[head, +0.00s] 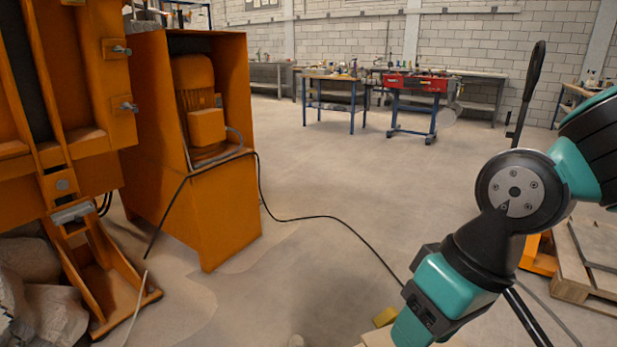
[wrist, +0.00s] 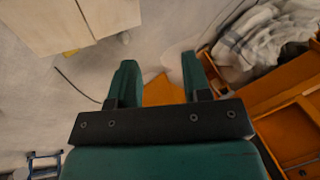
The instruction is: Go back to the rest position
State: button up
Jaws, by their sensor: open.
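My gripper (wrist: 160,72) shows in the wrist view with its two dark green fingers spread apart. Nothing is held between them. An orange surface (wrist: 163,92) shows behind the gap, apart from the fingers as far as I can tell. In the head view my teal and black arm fills the right side and is bent downward. The gripper itself is not visible in the head view.
An orange machine (head: 75,110) and motor cabinet (head: 205,205) stand at left. A black cable (head: 318,217) crosses the floor. A red cart (head: 415,84) and blue-legged bench (head: 335,95) stand behind. A pallet (head: 578,290) lies right.

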jog(key=s+d+r+n+p, duration=0.1)
jog(key=s+d+r, duration=0.1)
jog(key=s+r, duration=0.3)
notch_tip(320, 180, up, 18)
jog(key=p, duration=1.9)
jog(key=shift+w+d, duration=0.15)
jog(key=shift+w, duration=0.15)
